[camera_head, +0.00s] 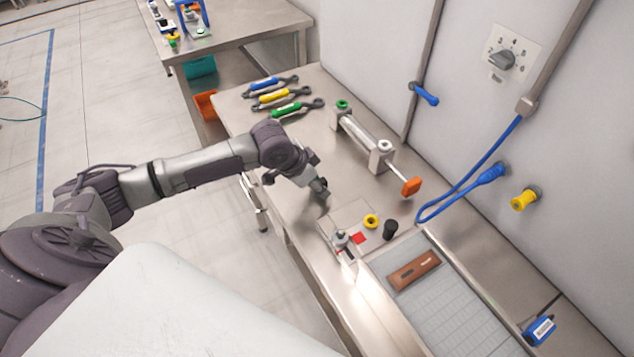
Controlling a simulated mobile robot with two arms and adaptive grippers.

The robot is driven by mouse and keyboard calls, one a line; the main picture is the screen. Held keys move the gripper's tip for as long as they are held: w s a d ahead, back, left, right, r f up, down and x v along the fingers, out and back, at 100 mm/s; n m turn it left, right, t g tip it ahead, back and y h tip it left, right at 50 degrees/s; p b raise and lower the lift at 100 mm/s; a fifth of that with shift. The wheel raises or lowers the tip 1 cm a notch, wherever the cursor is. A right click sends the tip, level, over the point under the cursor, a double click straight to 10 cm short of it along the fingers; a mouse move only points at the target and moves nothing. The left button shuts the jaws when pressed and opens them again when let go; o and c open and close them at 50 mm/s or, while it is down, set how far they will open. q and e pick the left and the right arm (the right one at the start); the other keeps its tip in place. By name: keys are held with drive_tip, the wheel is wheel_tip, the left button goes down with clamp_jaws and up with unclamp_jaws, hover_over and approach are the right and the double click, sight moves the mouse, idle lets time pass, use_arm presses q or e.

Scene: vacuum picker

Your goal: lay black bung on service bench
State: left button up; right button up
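The black bung (390,229) is a short dark cylinder. It stands on the metal bench (352,184), right of a yellow ring-shaped piece (371,221) and near the top end of a grey gridded panel. My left gripper (320,189) reaches in from the left, low over the bench. It is to the left of the black bung and above it in the picture, clearly apart from it. Its fingers are small and dark, so I cannot tell whether they are open or shut. My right gripper does not show.
A brown block (414,270) lies on the gridded panel (440,303). A small metal fitting (341,239) stands near a red square. A roller fixture with an orange end (411,187) stands behind. Several coloured-handled tools (273,96) lie at the far end. A blue hose hangs along the wall.

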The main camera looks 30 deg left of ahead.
use_arm(q)
drive_tip(key=shift+r, duration=0.15)
drive_tip(key=shift+a+r, duration=0.15)
drive_tip(key=shift+r, duration=0.15)
drive_tip(key=b+v, duration=0.1)
drive_tip(key=v, duration=1)
drive_tip(key=shift+r, duration=0.15)
drive_tip(key=shift+s, duration=0.15)
